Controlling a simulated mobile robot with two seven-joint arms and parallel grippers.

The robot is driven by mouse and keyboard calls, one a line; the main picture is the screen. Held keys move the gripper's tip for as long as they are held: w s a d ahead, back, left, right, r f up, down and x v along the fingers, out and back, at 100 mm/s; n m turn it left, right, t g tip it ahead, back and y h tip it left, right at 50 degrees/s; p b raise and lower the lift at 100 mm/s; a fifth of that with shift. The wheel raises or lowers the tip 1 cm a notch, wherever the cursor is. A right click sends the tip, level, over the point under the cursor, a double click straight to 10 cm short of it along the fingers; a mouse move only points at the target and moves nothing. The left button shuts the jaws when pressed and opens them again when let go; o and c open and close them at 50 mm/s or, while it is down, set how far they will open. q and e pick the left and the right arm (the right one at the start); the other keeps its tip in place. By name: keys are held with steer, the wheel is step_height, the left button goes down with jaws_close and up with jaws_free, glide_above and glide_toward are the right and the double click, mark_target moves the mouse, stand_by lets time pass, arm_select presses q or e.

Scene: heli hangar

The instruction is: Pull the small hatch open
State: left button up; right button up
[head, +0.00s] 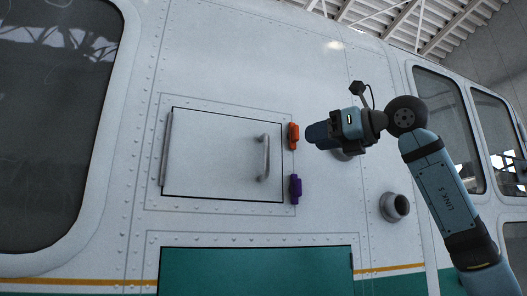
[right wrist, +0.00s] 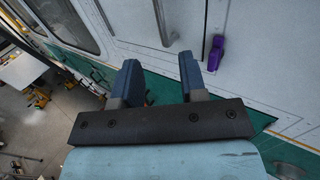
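The small hatch (head: 215,155) is a white rectangular panel with a dark outline, and it sits flush in the helicopter's side. A grey vertical bar handle (head: 264,158) is on its right part; a grey bar handle also shows in the right wrist view (right wrist: 164,22). An orange latch (head: 293,136) and a purple latch (head: 295,188) sit at the hatch's right edge. The purple latch also shows in the right wrist view (right wrist: 215,52). My right gripper (head: 312,134) is just right of the orange latch; contact cannot be told. Its fingers (right wrist: 158,64) are apart, with nothing clearly between them. My left gripper is out of view.
A green panel (head: 255,270) lies below the hatch. A round grey port (head: 395,206) sticks out at the lower right, and another is partly hidden behind my right gripper. A large dark window (head: 55,120) is at the left. The wall left of the hatch is clear.

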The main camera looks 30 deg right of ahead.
mark_target(267, 168)
steer(key=p+x, duration=0.4)
steer(key=x, duration=0.8)
steer(key=shift+w, duration=0.1)
steer(key=shift+w+a+f, duration=0.1)
steer(key=shift+w+a, duration=0.15)
steer(key=shift+w, duration=0.35)
jaws_close()
